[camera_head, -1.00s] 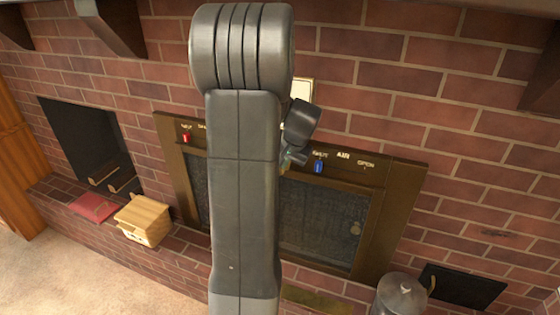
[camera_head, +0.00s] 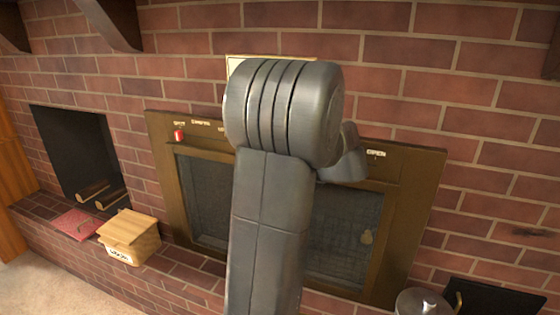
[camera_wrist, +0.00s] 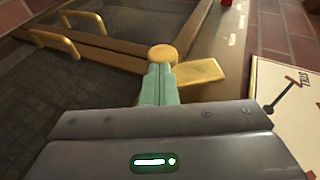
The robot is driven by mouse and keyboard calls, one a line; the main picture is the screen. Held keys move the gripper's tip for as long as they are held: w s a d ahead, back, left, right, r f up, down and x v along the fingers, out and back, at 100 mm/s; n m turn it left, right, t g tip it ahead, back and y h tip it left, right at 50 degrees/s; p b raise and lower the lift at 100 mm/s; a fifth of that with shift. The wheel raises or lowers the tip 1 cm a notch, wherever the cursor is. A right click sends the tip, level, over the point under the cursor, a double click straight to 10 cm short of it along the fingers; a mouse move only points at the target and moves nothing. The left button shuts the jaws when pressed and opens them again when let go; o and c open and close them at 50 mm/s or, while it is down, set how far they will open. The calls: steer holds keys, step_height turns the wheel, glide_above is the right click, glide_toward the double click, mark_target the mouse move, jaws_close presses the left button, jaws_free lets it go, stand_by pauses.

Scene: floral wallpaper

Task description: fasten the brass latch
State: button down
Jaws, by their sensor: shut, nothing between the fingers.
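In the wrist view, the brass latch shows as a round knob (camera_wrist: 163,53) with a flat brass bar (camera_wrist: 199,72) to its right, in front of the brown door frame. My gripper (camera_wrist: 159,72) has its pale green fingers shut and empty. Their tips overlap the lower edge of the round knob in the picture; I cannot tell whether they touch. In the head view, my arm covers the middle of the brass-framed fireplace doors (camera_head: 345,232), and the fingers and latch are hidden behind it.
Two brass handles (camera_wrist: 83,20) are at upper left in the wrist view. A printed card (camera_wrist: 285,110) is at right. In the head view, a red slider (camera_head: 179,135) sits on the frame. A wooden box (camera_head: 130,237), red book (camera_head: 78,224) and metal canister (camera_head: 423,303) stand along the hearth.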

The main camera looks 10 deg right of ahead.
steer(key=shift+w+a+f+m+t+y+b, duration=0.15)
steer(key=shift+w+a+f+t+y+b, duration=0.4)
steer(key=shift+b, duration=0.7)
steer(key=shift+w+a+f+m+t+y+b, duration=0.1)
steer(key=shift+a+f+t+y+b, duration=0.15)
steer(key=shift+f+b, duration=0.75)
steer(key=shift+w+a+f+m+t+y+b, duration=0.15)
steer(key=shift+w+a+f+t+y+b, duration=0.25)
steer(key=shift+b, duration=1.05)
steer(key=shift+s+a, duration=0.1)
steer(key=shift+a, duration=0.05)
steer(key=shift+f, duration=0.1)
